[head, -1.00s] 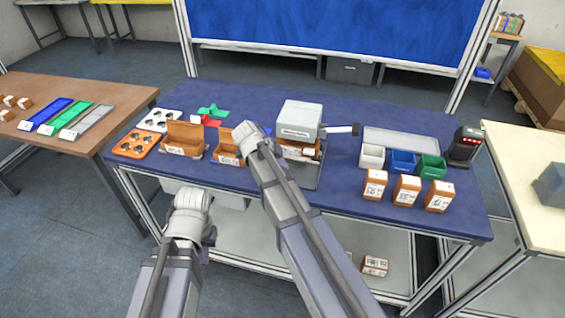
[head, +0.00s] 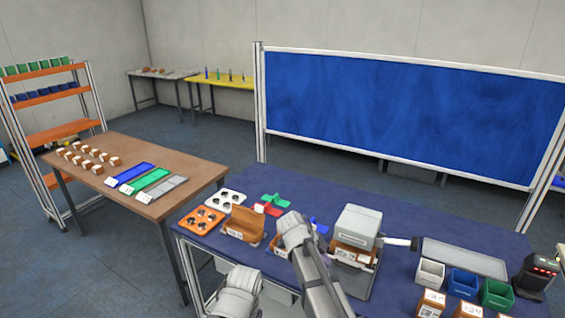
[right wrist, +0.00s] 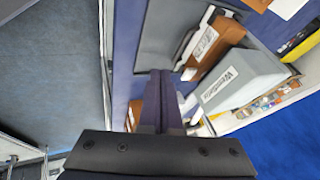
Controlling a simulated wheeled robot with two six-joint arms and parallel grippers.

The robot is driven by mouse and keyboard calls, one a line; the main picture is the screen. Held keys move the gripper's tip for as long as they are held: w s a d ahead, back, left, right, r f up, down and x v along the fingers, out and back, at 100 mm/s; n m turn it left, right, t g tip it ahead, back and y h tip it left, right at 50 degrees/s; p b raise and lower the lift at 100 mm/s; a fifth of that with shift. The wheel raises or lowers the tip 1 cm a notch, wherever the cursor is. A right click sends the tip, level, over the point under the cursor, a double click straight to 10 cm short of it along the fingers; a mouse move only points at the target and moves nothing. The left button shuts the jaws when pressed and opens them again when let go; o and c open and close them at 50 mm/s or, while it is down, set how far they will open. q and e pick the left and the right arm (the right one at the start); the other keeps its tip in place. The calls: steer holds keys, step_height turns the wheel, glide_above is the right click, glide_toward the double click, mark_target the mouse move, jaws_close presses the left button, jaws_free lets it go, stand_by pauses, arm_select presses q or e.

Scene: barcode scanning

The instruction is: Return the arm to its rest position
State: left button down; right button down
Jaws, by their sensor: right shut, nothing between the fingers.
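My right arm (head: 308,259) reaches over the blue table, between a brown open box and a grey machine. Its gripper is hidden behind the arm in the head view. In the right wrist view my right gripper (right wrist: 160,74) is shut and empty, its dark fingers together, beside the grey machine (right wrist: 240,82). The machine (head: 358,226) has a brown box (head: 352,252) under its head; that box also shows in the wrist view (right wrist: 216,52). My left arm (head: 238,292) is at the bottom of the head view, before the table's front edge; its gripper is not seen.
On the blue table (head: 395,284) stand an open brown box (head: 244,224), an orange tray (head: 201,221), white, blue and green bins (head: 496,294), and a black device with red lights (head: 537,272). A brown table (head: 140,175) stands left; a blue panel (head: 410,105) rises behind.

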steer(key=s+a+f+n+y, duration=0.1)
steer(key=s+a+n, duration=0.3)
steer(key=s+n, duration=0.3)
steer(key=s+a+f+n+g+y, duration=0.1)
steer(key=s+a+n, duration=0.4)
steer(key=n, duration=0.6)
steer(key=s+a+f+n+g+y, duration=0.1)
steer(key=s+a+n+y, duration=0.2)
steer(key=s+n, duration=0.5)
steer(key=shift+s+a+f+n, duration=0.2)
steer(key=shift+s+a+n, duration=0.2)
steer(key=shift+s+a, duration=0.25)
steer(key=shift+w, duration=0.1)
